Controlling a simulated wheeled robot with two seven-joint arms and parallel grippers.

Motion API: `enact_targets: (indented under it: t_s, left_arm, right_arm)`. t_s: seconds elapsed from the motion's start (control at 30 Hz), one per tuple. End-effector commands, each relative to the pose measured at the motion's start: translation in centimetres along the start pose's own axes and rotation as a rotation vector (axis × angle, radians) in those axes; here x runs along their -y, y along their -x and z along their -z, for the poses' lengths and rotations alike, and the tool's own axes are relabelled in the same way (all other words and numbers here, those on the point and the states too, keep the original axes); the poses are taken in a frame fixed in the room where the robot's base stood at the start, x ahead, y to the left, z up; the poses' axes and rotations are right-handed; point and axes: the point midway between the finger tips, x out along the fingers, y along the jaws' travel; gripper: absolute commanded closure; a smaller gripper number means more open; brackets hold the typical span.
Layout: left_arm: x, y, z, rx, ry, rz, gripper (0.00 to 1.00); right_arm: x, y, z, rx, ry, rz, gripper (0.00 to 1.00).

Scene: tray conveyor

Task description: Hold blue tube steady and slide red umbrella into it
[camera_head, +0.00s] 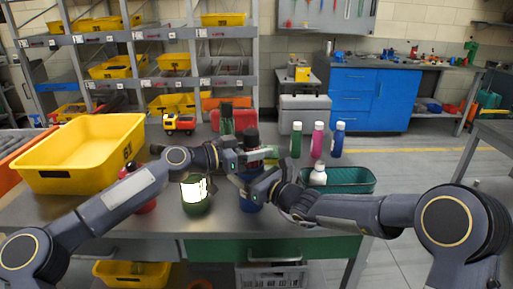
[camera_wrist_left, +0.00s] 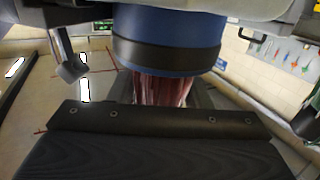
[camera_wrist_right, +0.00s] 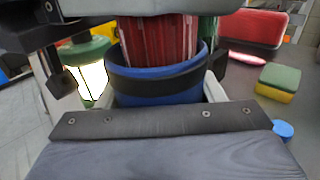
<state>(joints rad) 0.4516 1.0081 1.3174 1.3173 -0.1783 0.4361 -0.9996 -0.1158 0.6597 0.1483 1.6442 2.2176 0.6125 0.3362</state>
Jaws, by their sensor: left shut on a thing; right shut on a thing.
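The blue tube (camera_head: 250,198) stands upright over the front of the table, with a black band at its rim. My right gripper (camera_head: 272,186) is shut on it; the tube (camera_wrist_right: 155,93) also shows between the fingers in the right wrist view. The red umbrella (camera_wrist_right: 158,40) stands upright with its lower end inside the tube's mouth; how deep is hidden. My left gripper (camera_head: 232,160) is shut on the umbrella above the tube. In the left wrist view the red folded cloth (camera_wrist_left: 160,90) meets the tube's dark rim (camera_wrist_left: 168,52). A dark end shows above the left gripper in the head view.
A lit green lantern (camera_head: 196,207) stands close left of the tube. A green basket (camera_head: 345,183) with a white bottle (camera_head: 318,175) is to the right. Green, pink (camera_head: 317,140) and blue bottles stand behind. A yellow bin (camera_head: 85,180) and toy truck (camera_head: 179,124) are on the left.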

Motion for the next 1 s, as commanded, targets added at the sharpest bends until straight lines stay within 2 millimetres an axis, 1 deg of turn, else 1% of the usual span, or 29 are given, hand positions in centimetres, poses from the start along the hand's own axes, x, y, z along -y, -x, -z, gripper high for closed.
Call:
enact_targets:
  t_s: [0.27, 1.0]
  left_arm:
    - [-0.01, 0.0, 0.04, -0.001, 0.0, 0.0, 1.0]
    - [0.01, -0.06, -0.74, 0.004, 0.001, -0.001, 1.0]
  right_arm:
    - [0.01, 0.0, 0.01, 0.0, 0.0, 0.0, 0.63]
    - [-0.04, -0.01, -0.03, 0.001, 0.0, -0.001, 0.63]
